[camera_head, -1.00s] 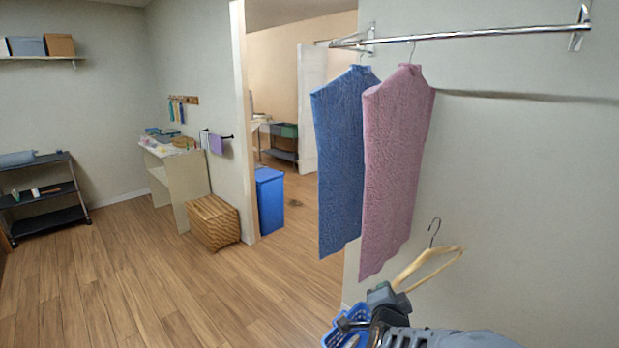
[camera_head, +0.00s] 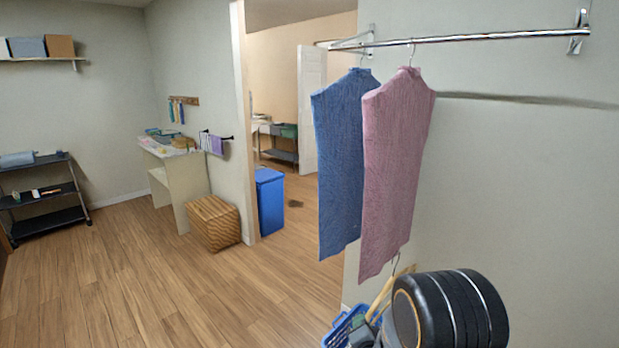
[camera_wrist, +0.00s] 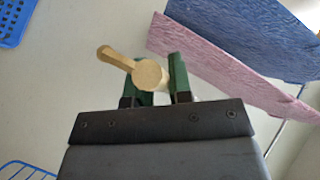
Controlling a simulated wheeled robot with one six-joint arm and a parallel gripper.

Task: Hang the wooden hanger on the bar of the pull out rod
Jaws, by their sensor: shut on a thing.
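The wooden hanger (camera_head: 380,297) is mostly hidden behind my arm in the head view; part of its wood and its thin metal hook (camera_head: 395,263) show just below the pink towel. In the wrist view the hanger (camera_wrist: 150,75) sits between the two green fingers of my gripper (camera_wrist: 160,78), which is shut on it. One end of the wood points up and left. The metal bar (camera_head: 480,37) runs along the wall at the top right, well above my gripper. A pink garment-like towel (camera_head: 398,165) and a blue one (camera_head: 343,160) hang toward its left end.
The bar right of the pink towel is bare, up to its wall bracket (camera_head: 578,35). A blue basket (camera_head: 343,325) is below the towels. A wicker box (camera_head: 213,222), blue bin (camera_head: 269,200) and black shelf cart (camera_head: 45,193) stand on the left, with open floor between.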

